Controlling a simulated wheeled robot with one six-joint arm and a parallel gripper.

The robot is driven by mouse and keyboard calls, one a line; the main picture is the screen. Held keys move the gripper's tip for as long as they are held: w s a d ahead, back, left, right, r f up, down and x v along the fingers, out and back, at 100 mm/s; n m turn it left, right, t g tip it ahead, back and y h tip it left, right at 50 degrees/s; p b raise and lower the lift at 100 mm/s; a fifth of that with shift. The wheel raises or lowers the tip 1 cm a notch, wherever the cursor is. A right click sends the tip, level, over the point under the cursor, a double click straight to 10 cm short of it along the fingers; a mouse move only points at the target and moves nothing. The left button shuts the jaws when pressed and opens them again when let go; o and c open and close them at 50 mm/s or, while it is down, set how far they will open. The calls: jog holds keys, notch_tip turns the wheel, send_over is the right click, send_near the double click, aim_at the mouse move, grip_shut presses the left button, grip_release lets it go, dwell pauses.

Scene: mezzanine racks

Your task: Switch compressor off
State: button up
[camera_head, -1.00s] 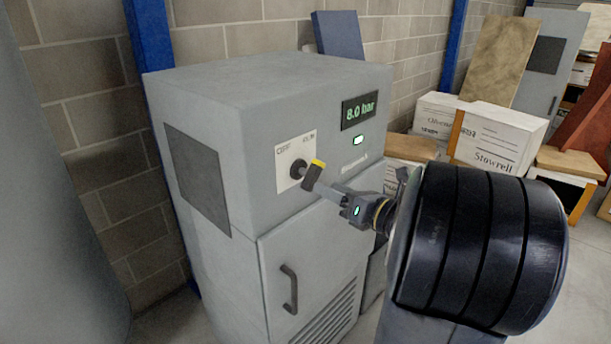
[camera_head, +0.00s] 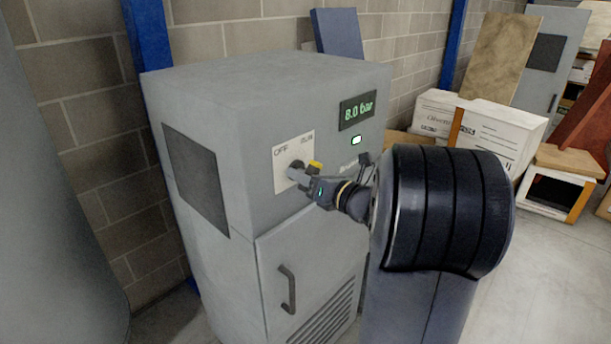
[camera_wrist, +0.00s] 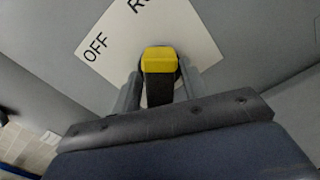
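The compressor (camera_head: 225,110) is a grey cabinet. Its display (camera_head: 357,110) reads 8.0 bar. A white switch plate (camera_head: 281,155) is marked OFF at left and RUN at right. Its dark rotary knob has a yellow-tipped handle (camera_head: 315,164); the tip points toward the RUN side. My gripper (camera_head: 297,172) is at the plate, its fingers on either side of the handle. In the wrist view the yellow tip (camera_wrist: 159,53) shows between the fingers (camera_wrist: 158,88), with what look like narrow gaps. The gripper body hides part of the knob in the head view.
A lit green indicator (camera_head: 356,141) sits below the display. A door with a handle (camera_head: 288,289) and vents is below the switch. Open floor lies at the lower right.

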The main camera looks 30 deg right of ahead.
grip_shut()
jog(key=shift+f+n+b, duration=0.1)
jog(key=shift+n+b, duration=0.2)
jog(key=shift+b, duration=0.1)
jog(key=n+b, duration=0.3)
jog(key=b, duration=0.1)
jog(key=shift+f, duration=0.2)
jog(key=n+b, duration=0.5)
jog(key=b, duration=0.1)
jog(key=shift+d, duration=0.1)
jog(key=n+b, duration=0.4)
jog(key=b, duration=0.1)
jog(key=c, duration=0.8)
grip_release()
jog(key=n+b, duration=0.3)
jog(key=shift+r, duration=0.2)
jog(key=shift+o, duration=0.3)
jog(key=shift+r+n, duration=0.1)
jog(key=shift+n, duration=0.2)
